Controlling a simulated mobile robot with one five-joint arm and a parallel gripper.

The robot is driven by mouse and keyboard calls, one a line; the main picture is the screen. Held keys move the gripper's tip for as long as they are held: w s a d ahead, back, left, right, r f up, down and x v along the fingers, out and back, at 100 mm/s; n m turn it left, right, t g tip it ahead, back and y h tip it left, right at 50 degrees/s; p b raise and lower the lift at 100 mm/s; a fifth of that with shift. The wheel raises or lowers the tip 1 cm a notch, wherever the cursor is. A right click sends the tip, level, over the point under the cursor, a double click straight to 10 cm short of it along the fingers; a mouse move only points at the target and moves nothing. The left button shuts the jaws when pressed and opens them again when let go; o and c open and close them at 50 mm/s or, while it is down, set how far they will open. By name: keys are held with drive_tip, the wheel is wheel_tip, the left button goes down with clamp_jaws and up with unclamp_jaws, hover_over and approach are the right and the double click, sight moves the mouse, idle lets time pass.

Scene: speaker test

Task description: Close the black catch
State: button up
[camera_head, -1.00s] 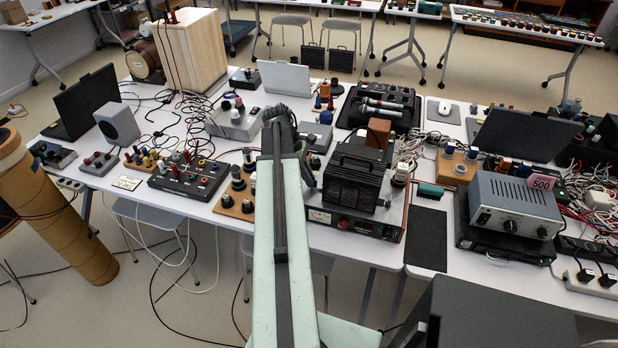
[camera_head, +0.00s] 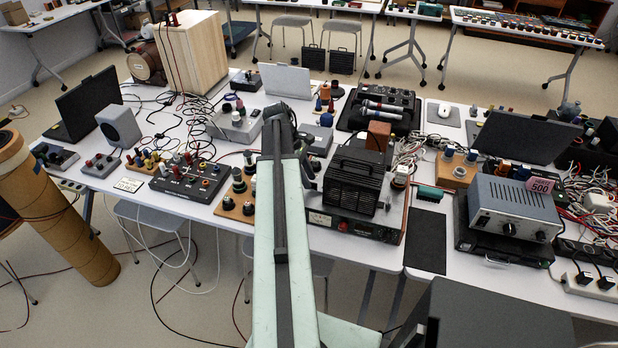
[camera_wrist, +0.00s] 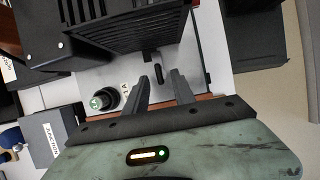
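In the wrist view, a small dark elongated piece (camera_wrist: 158,73) lies on a pale panel, just beyond and between my fingertips; it looks like the black catch, but I cannot tell whether it stands open or closed. My gripper (camera_wrist: 158,82) is open, its two grey fingers apart with a clear gap and nothing held. I cannot tell whether a fingertip touches the dark piece. In the head view my green arm covers the middle of the table, and I cannot make out the catch or the fingertips there.
A black vented box (camera_head: 353,178) stands on a red-edged device; its slats (camera_wrist: 155,28) fill the top of the wrist view. A grey instrument (camera_head: 515,205) stands to the right. Cables and small parts crowd the table.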

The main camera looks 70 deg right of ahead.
drive_tip(key=p+v, duration=0.5)
drive_tip(key=v, duration=0.1)
drive_tip(key=shift+w+r, duration=0.2)
drive_tip(key=shift+r, duration=0.05)
drive_tip(key=w+a+n+t+h, duration=0.15)
drive_tip(key=w+a+n, duration=0.55)
drive_tip(key=w+a, duration=1.95)
drive_tip(key=w+a+f+m+t+y, duration=0.1)
drive_tip(key=w+a+m, duration=0.1)
drive_tip(key=a, duration=1.3)
drive_tip(key=w+a+m+t, duration=0.2)
drive_tip(key=a+m, duration=0.3)
drive_tip(key=a, duration=1)
drive_tip(key=shift+w+a+f+y, duration=0.3)
drive_tip(key=shift+w+f+y, duration=0.05)
drive_tip(key=shift+w+f, duration=0.1)
